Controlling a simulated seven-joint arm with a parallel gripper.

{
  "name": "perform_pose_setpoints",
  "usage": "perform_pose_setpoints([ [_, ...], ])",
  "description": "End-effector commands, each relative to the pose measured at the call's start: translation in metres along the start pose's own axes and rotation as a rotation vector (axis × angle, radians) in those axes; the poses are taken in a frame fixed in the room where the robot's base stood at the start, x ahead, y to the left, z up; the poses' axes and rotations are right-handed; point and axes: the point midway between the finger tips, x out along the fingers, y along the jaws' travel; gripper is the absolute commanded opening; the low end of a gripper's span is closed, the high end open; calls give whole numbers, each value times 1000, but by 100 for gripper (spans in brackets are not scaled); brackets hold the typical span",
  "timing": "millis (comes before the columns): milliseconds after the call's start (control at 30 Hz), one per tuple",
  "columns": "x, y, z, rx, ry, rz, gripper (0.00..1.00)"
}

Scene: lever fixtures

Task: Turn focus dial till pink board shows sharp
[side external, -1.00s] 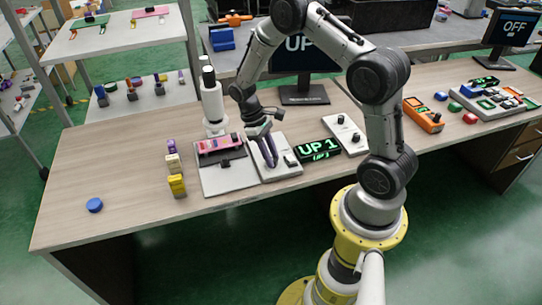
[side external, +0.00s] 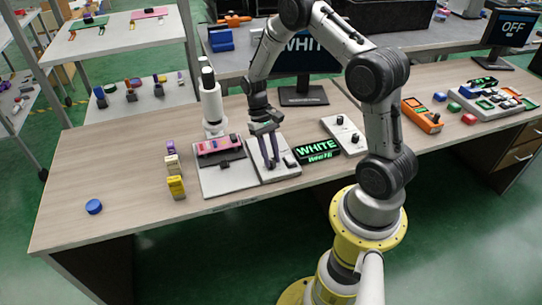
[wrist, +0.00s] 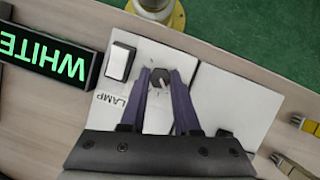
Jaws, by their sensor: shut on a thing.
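The pink board (side external: 219,145) lies on the grey plate (side external: 215,182) in front of the white microscope-like column (side external: 211,105). A small dark knob (side external: 224,163) is on that plate; I cannot tell whether it is the focus dial. My gripper (side external: 270,164) is over the neighbouring white panel, fingers pointing down. In the wrist view my gripper (wrist: 162,76) is shut on a dark knob (wrist: 160,77) on the panel marked LAMP (wrist: 133,115). A white rocker switch (wrist: 120,62) is beside the knob. The pink board is not in the wrist view.
A black display (side external: 318,150) reads WHITE in green; the monitor behind (side external: 305,52) shows part of the word. Purple, cream and yellow blocks (side external: 176,186) stand left of the plate. The table's left is mostly clear, with a blue disc (side external: 94,207).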

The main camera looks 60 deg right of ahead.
Motion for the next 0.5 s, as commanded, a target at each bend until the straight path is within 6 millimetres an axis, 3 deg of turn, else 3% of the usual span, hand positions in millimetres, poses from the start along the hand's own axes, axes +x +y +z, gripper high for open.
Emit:
perform_pose_setpoints([
  [300, -1, 0, 0, 1, 1, -1, 0],
  [333, -1, 0, 0, 0, 1, -1, 34],
  [500, -1, 0, 0, 0, 1, -1, 60],
])
